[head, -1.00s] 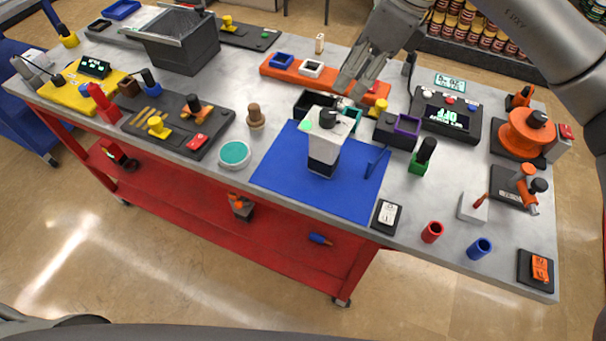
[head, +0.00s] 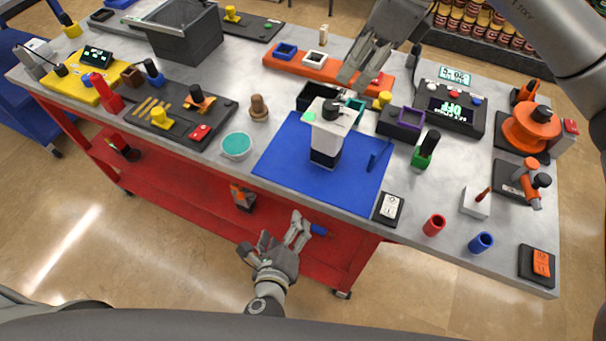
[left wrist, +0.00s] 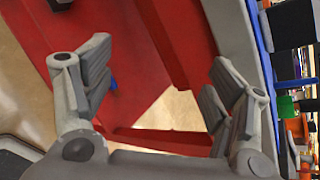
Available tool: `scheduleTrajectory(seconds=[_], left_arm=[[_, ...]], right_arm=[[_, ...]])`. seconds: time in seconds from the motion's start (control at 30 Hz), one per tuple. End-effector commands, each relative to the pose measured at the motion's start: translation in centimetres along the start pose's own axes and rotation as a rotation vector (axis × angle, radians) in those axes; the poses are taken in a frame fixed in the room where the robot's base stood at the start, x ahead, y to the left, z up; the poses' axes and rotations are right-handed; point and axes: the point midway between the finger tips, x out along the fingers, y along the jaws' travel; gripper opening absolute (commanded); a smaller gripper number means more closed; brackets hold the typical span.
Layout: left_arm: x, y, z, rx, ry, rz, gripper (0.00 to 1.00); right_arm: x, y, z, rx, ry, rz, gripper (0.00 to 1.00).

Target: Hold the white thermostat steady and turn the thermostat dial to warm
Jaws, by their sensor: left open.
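A white-topped device with a dark lower body (head: 327,142) stands upright on the blue mat and looks like the thermostat. A black knob (head: 332,108) sits on its top beside a green patch; I cannot read the knob's setting. My left gripper (head: 275,230) is open and empty, in front of the table and below its top, well short of the device. In the left wrist view its two fingers (left wrist: 160,95) are wide apart with nothing between them. My right gripper (head: 352,78) hangs behind the device, above the table and apart from it; its opening is unclear.
The blue mat (head: 285,165) has some bare room around the device, with a blue upright piece (head: 379,157) on its right. A black bin (head: 320,97) is close behind. The red lower shelf (head: 180,185) and table edge are near my left gripper.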

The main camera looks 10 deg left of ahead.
Motion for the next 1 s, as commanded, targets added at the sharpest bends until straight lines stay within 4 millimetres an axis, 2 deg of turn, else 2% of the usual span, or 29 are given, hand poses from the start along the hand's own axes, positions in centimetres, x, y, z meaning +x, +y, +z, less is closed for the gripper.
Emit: scheduleTrajectory(seconds=[0.03, 0.1, 0.2, 0.3, 0.5, 0.67, 0.87, 1.0], left_arm=[[-0.7, -2.5, 2.1, 0.080, -0.044, -0.065, 0.79], [-0.9, -5.3, 4.3, 0.218, -0.097, -0.159, 0.79], [-0.8, -8.5, 6.5, 0.415, -0.156, -0.285, 0.79], [-0.8, -10.8, 7.8, 0.584, -0.207, -0.389, 0.79], [-1.0, -13.3, 8.9, 0.788, -0.275, -0.504, 0.79], [-0.8, -14.0, 9.2, 0.835, -0.294, -0.530, 0.79], [1.0, -15.2, 9.3, 0.834, -0.296, -0.530, 0.79], [2.9, -16.5, 9.4, 0.833, -0.295, -0.530, 0.79]], right_arm=[[0.0, 0.0, 0.0, 0.000, 0.000, 0.000, 0.36], [0.0, 0.0, 0.0, 0.000, 0.000, 0.000, 0.36], [0.0, 0.0, 0.0, 0.000, 0.000, 0.000, 0.36], [0.0, 0.0, 0.0, 0.000, 0.000, 0.000, 0.36], [0.0, 0.0, 0.0, 0.000, 0.000, 0.000, 0.36], [0.0, 0.0, 0.0, 0.000, 0.000, 0.000, 0.36], [0.0, 0.0, 0.0, 0.000, 0.000, 0.000, 0.36], [0.0, 0.0, 0.0, 0.000, 0.000, 0.000, 0.36]])
